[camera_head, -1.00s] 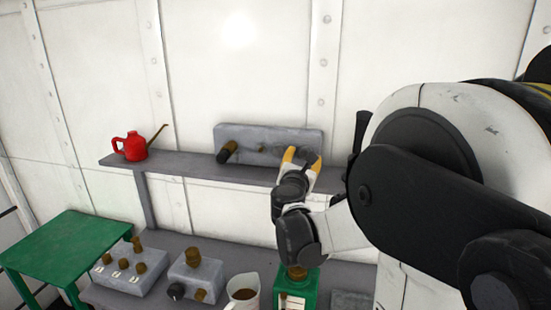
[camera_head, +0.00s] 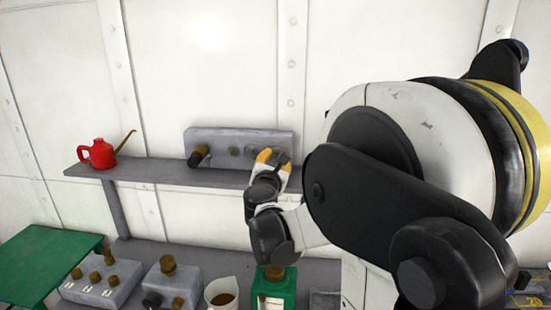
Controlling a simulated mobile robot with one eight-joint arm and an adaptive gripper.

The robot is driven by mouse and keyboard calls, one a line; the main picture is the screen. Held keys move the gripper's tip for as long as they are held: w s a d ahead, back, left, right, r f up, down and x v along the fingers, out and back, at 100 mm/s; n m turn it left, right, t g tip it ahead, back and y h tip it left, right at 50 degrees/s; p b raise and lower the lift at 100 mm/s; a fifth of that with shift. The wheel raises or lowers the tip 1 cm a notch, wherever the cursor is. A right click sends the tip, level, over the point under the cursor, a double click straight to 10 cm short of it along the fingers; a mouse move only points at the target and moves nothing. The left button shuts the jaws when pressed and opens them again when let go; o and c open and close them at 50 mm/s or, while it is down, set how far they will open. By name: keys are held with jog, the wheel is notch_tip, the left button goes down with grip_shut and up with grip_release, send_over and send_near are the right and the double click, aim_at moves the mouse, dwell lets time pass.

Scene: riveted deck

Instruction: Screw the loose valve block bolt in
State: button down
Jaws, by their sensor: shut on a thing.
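The grey valve block (camera_head: 222,137) is a long block on the back shelf against the white wall. A black-ended fitting (camera_head: 198,157) sticks out at its left, and small brass bolt heads (camera_head: 234,151) show along its face. My gripper (camera_head: 271,156), with yellow-orange fingertips, is at the right part of the block's front. It is shut on the loose bolt, which the fingers largely hide. I cannot tell how far the bolt stands out from the block.
A red oil can (camera_head: 97,154) stands on the left of the shelf (camera_head: 150,173). Below are a grey switch box (camera_head: 100,286), another fitted block (camera_head: 170,285), a cup (camera_head: 221,295), a green container (camera_head: 275,289) and a green table (camera_head: 45,258). My arm fills the right side.

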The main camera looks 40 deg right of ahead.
jog(key=m, duration=0.5)
jog(key=shift+w+r, duration=0.1)
jog(key=m, duration=0.6)
dwell(0.5)
jog(key=c, duration=1.1)
grip_release()
jog(key=shift+a, duration=0.15)
jog(key=v, duration=1.1)
jog(key=shift+s+a, duration=0.25)
jog(key=shift+a, duration=0.1)
